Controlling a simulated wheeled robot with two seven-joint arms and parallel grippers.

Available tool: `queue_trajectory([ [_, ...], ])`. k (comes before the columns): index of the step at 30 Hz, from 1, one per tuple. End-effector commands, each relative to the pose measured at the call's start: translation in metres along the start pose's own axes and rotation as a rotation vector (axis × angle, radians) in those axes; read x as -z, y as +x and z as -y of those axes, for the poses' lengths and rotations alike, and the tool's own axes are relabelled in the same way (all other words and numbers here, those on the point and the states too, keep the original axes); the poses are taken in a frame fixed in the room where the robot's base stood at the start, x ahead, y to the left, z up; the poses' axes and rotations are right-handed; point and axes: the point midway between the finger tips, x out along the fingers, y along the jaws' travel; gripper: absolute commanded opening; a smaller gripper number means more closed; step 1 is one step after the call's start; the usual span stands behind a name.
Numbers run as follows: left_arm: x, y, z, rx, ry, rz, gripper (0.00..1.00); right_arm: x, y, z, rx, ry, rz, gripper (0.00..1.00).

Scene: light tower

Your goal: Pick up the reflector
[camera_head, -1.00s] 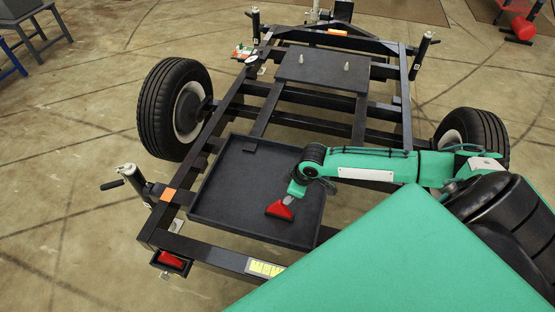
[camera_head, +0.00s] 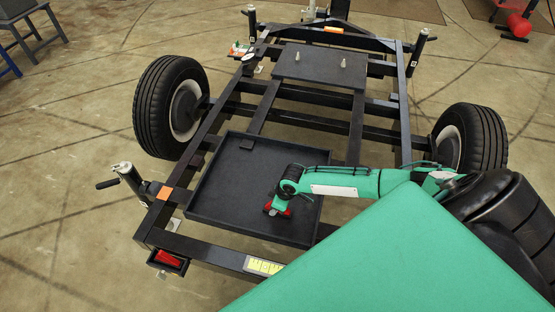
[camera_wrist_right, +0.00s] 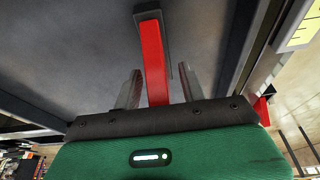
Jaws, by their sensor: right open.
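The red reflector (camera_wrist_right: 153,60) sits in the black tray (camera_head: 200,190) at the rear of the trailer frame. In the right wrist view it is a long red bar with a dark grey edge. My right gripper (camera_wrist_right: 157,85) is open, with one finger on each side of the reflector's near part and visible gaps between. In the head view my right gripper (camera_head: 273,211) is low over the tray and hides most of the reflector, leaving small red parts (camera_head: 286,212) showing. My left gripper is not in view.
A small dark block (camera_head: 249,144) lies at the tray's far edge. A red light (camera_head: 168,258) is in a housing at the frame's rear left corner. A jack (camera_head: 127,175) with a handle stands left of the tray. The tray's left half is clear.

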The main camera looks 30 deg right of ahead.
Motion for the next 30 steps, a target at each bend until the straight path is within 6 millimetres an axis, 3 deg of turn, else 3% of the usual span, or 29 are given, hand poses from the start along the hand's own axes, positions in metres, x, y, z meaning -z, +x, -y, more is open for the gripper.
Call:
queue_trajectory([
  [7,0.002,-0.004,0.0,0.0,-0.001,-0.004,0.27,0.0,0.001,-0.001,-0.001,0.0,0.0,0.42],
  [12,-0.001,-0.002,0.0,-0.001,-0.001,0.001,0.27,0.0,0.001,-0.001,-0.001,0.0,0.0,0.08],
  [14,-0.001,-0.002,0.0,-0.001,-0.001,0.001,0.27,0.0,0.001,-0.001,-0.001,0.0,0.0,0.0],
  [24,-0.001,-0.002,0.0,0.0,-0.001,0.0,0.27,0.001,-0.001,-0.001,-0.001,0.0,-0.001,0.0],
  [30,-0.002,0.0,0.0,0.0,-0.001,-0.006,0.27,0.007,-0.02,-0.002,-0.002,0.0,-0.002,0.0],
])
